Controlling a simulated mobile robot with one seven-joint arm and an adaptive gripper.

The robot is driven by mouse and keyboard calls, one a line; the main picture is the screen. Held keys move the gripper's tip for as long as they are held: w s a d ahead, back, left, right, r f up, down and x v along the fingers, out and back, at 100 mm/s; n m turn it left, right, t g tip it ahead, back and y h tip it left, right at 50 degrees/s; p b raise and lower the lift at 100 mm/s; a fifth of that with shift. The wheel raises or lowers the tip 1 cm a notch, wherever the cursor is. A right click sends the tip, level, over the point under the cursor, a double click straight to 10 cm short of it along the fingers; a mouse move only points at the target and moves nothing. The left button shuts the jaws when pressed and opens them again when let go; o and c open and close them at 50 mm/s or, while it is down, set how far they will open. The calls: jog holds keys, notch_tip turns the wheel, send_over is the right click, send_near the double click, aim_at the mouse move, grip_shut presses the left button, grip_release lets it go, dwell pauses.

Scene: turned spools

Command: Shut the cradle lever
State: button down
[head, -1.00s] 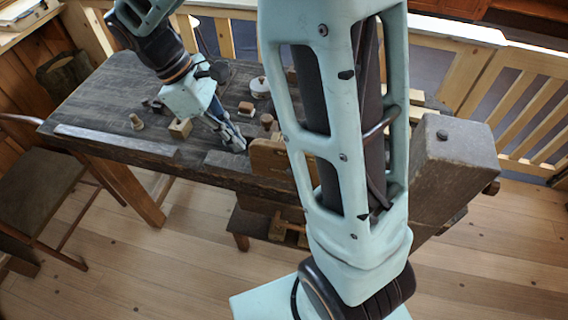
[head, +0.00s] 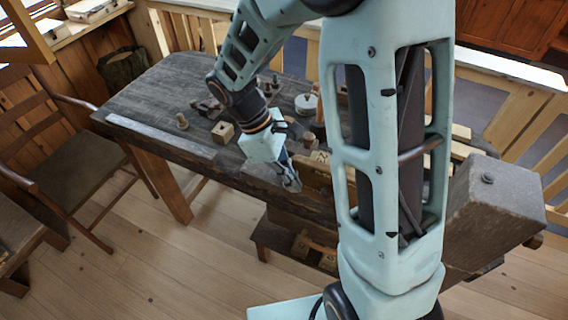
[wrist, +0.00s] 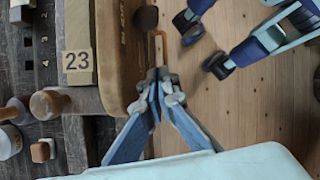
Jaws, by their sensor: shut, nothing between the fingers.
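My gripper (wrist: 158,82) is shut and empty, past the front edge of the bench. In the wrist view its tips are beside the edge of a tan wooden board (wrist: 118,50) with dark lettering. I cannot tell which of these is the cradle lever, or whether the tips touch the loop. In the head view my gripper (head: 291,184) is at the board's left end (head: 314,174); my arm hides the rest.
A block marked 23 (wrist: 78,61) lies beside the board. A wooden peg (head: 182,121), a pale block (head: 222,132) and a white lidded pot (head: 306,104) stand on the dark bench (head: 165,85). A chair (head: 75,160) is at left.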

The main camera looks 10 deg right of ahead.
jog(key=shift+s+d+r+p, duration=0.1)
jog(key=shift+s+d+p, duration=0.3)
jog(key=shift+d, duration=0.55)
jog(key=shift+s+d+p, duration=0.15)
jog(key=shift+s+d, duration=0.35)
jog(key=shift+d, duration=0.45)
jog(key=shift+r, duration=0.1)
jog(key=shift+d, duration=0.1)
